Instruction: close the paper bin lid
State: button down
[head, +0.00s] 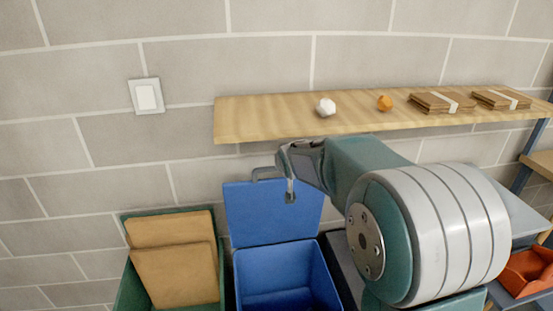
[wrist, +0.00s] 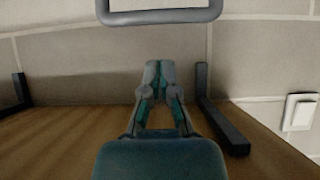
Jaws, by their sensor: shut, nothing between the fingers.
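The blue bin (head: 285,275) stands against the wall with its blue lid (head: 258,215) open and upright behind it. A grey bar handle (head: 264,173) shows at the lid's top edge, just left of my gripper. A grey U-shaped bar (wrist: 160,16), apparently that handle, crosses the top of the wrist view. My gripper (head: 290,194) is in front of the lid's upper part, below the shelf. In the wrist view its fingers (wrist: 157,68) are together and empty, with the bar beyond them. I cannot tell whether the gripper touches the lid.
A green bin (head: 222,265) holding cardboard (head: 175,260) stands left of the blue bin. A red-orange bin (head: 525,274) is at the right.

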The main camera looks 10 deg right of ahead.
jog(key=x, duration=0.9)
jog(key=shift+w+f, duration=0.1)
jog(key=shift+f, duration=0.05)
